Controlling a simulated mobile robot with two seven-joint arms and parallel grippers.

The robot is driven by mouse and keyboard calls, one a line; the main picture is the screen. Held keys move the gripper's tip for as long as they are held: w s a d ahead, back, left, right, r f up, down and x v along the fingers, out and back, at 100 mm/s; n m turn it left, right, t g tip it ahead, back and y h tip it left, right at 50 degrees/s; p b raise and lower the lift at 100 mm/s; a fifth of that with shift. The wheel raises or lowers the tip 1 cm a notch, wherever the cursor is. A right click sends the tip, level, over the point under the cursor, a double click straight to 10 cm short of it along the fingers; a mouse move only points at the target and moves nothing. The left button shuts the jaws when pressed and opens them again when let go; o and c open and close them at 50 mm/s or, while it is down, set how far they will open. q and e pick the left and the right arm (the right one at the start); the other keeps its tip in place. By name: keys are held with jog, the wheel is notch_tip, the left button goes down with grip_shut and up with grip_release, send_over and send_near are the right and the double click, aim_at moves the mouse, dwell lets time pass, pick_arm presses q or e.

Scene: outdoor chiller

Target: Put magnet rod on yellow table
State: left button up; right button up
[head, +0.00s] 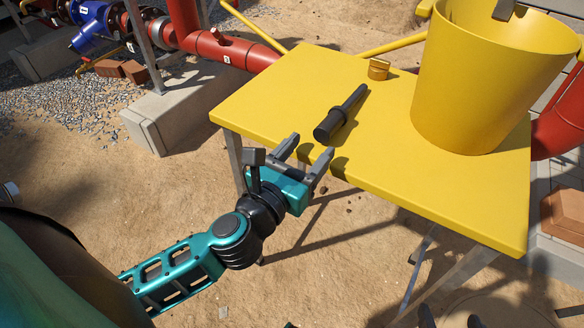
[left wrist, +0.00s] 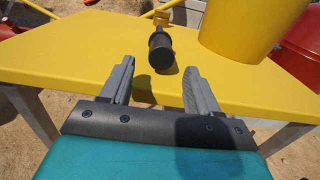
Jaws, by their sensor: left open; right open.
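The magnet rod (head: 341,114), black with a thicker handle end, lies on the yellow table (head: 268,97), its handle toward the near edge. My left gripper (head: 307,149) is open and empty at the table's near edge, just short of the handle. In the left wrist view, the rod (left wrist: 161,52) shows end-on beyond and between the open fingers (left wrist: 159,70), apart from them. The yellow table (left wrist: 80,55) spreads behind it. At the bottom edge of the head view, two dark fingertips of my right gripper (head: 450,318) show apart, with nothing visible between them.
A large yellow bucket (head: 470,90) stands on the table right of the rod. A small yellow-brown object (head: 378,69) sits near the table's far edge. Red pipes (head: 230,48) and a concrete block (head: 165,120) lie beyond. The table's left part is clear.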

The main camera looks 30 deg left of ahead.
pick_arm(q)
jog(key=s+d+f+m+g+h, duration=0.1)
jog(key=s+d+f+m+h, duration=0.15)
jog(key=m, duration=0.95)
jog(key=s+d+f+m+g+h, duration=0.15)
jog(key=s+d+m+h, duration=0.25)
jog(key=m, duration=0.8)
notch_tip(320, 180, down, 14)
jog(key=s+a+m+g+y, duration=0.2)
jog(key=m+g+y, duration=0.2)
jog(key=m, duration=1)
jog(key=shift+a+m+g+b, duration=0.3)
jog(key=shift+a+g, duration=0.05)
jog(key=shift+a, duration=0.05)
